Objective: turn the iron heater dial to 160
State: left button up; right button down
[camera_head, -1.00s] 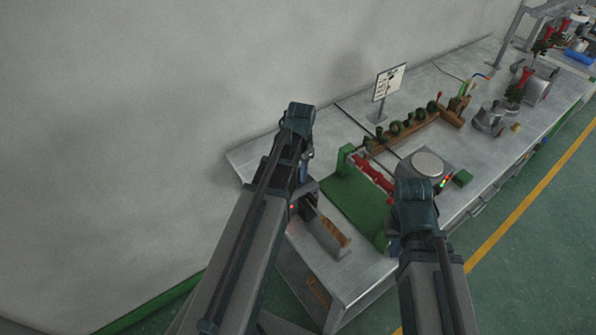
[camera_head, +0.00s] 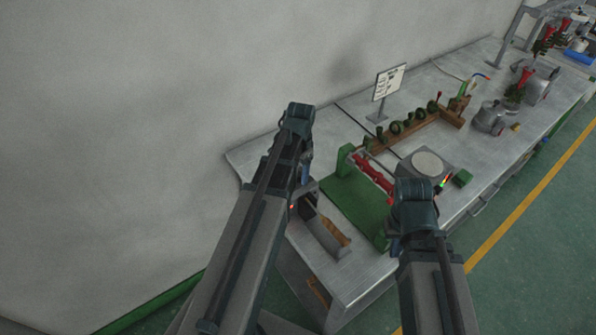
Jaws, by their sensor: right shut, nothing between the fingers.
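The iron heater (camera_head: 294,206), a small dark box with a red light, stands near the table's left end, mostly behind my left arm. Its dial and the number it is set to cannot be made out. A wooden-handled iron (camera_head: 335,233) lies in a grey holder beside it. My right gripper (camera_head: 394,244) is shut and empty, mostly hidden under my right arm, by the near right edge of the green mat. My left gripper is hidden behind its own arm, which reaches over the heater.
The green mat (camera_head: 352,203) carries a red and green clamp-like device (camera_head: 372,178). A grey device with a round plate (camera_head: 427,163) stands right of it. Further back are a wooden rack (camera_head: 405,130), a sign (camera_head: 389,82) and metal pots (camera_head: 490,117). A wall bounds the left.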

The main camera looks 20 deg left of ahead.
aim_at(299, 175)
dwell(0.3)
pick_arm(q)
notch_tip(299, 175, up, 14)
jog(key=p, duration=1.4)
jog(key=shift+s+d, duration=0.15)
jog(key=shift+d, duration=0.15)
jog(key=shift+f, duration=0.15)
jog(key=shift+n+y, duration=0.3)
jog(key=shift+n, duration=0.5)
jog(key=s+d+f+b, duration=0.3)
jog(key=s+d, duration=0.1)
jog(key=d, duration=0.2)
jog(key=s+d+f+b, duration=0.4)
jog(key=s+d, duration=0.1)
jog(key=d, duration=0.2)
jog(key=s+d+f+b, duration=0.3)
jog(key=s+d+b, duration=0.1)
jog(key=d, duration=0.3)
jog(key=shift+s+d+f, duration=0.15)
jog(key=shift+s+f, duration=0.15)
jog(key=shift+f, duration=0.05)
jog(key=shift+d, duration=0.1)
